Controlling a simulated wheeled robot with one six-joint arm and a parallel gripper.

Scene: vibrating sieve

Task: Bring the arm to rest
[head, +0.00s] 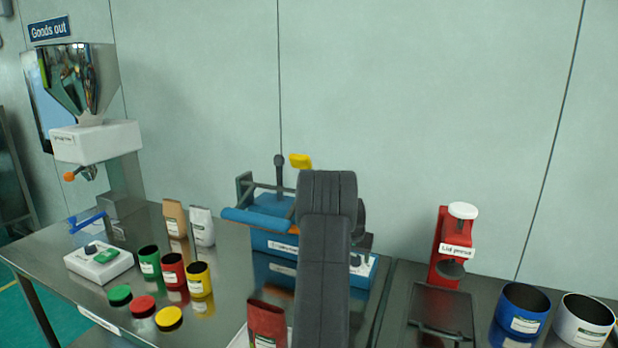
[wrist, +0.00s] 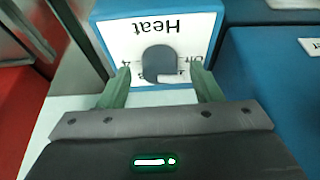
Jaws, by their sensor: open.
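My gripper (wrist: 161,70) is open in the wrist view, with its two green fingers spread and nothing held. A dark grey knob (wrist: 159,62) on a white panel marked "Heat" (wrist: 178,28) shows between the fingers, with a gap on each side. I cannot tell how far the fingertips are from the panel. In the head view my dark arm (head: 324,255) stands in front of the blue sealing machine (head: 262,216) and hides its right part. The gripper itself is mostly hidden there.
A red pouch (head: 267,322) stands close left of my arm. Green (head: 149,262), red (head: 172,270) and yellow (head: 199,279) cans stand further left, near a control box (head: 98,262) and hopper (head: 85,85). A red lid press (head: 450,250) and blue can (head: 521,312) are right.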

